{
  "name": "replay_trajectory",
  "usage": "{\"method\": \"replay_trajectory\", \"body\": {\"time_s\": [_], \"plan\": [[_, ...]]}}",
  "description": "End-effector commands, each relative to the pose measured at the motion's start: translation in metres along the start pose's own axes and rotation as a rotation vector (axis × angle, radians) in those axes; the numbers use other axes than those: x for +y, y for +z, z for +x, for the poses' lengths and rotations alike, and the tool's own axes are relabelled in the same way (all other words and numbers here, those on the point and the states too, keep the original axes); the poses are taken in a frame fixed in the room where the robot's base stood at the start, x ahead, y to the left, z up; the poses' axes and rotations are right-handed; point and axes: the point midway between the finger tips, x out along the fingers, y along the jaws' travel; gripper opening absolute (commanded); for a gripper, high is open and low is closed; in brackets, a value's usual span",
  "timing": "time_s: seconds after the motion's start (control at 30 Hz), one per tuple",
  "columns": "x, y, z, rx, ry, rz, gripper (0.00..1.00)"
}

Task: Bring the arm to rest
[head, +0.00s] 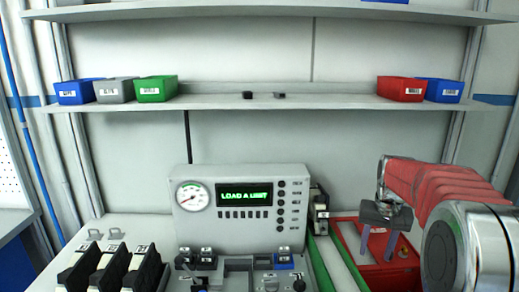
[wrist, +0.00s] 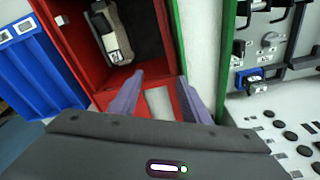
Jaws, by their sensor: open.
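My arm, in a red sleeve, reaches in from the right in the head view. My gripper (head: 377,245) points down over the red bin (head: 401,279). In the wrist view my gripper's (wrist: 160,78) two purple-grey fingers stand apart with nothing held between them. Below them is the red bin's (wrist: 185,95) near part with a pale label. How high the fingertips are above the bin is hard to tell.
A grey test console (head: 245,205) reads "LOAD A UNIT". Black-fronted units (head: 112,268) stand at the left of the bench. A green-edged strip (head: 322,262) runs beside the red bin. A blue bin (wrist: 38,65) is left of it in the wrist view. Shelves (head: 330,101) hold small bins behind.

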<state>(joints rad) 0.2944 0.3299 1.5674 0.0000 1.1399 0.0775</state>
Motion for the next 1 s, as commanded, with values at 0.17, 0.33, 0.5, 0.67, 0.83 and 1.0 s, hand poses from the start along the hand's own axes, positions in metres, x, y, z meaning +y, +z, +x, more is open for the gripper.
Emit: {"method": "replay_trajectory", "body": {"time_s": [0.17,0.33,0.5,0.67,0.83,1.0], "plan": [[-0.012,0.039,-0.014,0.029,-0.005,-0.046,0.43],[-0.021,0.076,-0.024,0.054,-0.010,-0.087,0.43],[-0.028,0.114,-0.031,0.082,-0.016,-0.127,0.43],[-0.034,0.149,-0.036,0.109,-0.021,-0.162,0.43],[-0.038,0.186,-0.039,0.138,-0.028,-0.197,0.43],[-0.041,0.222,-0.040,0.169,-0.036,-0.230,0.43]]}}
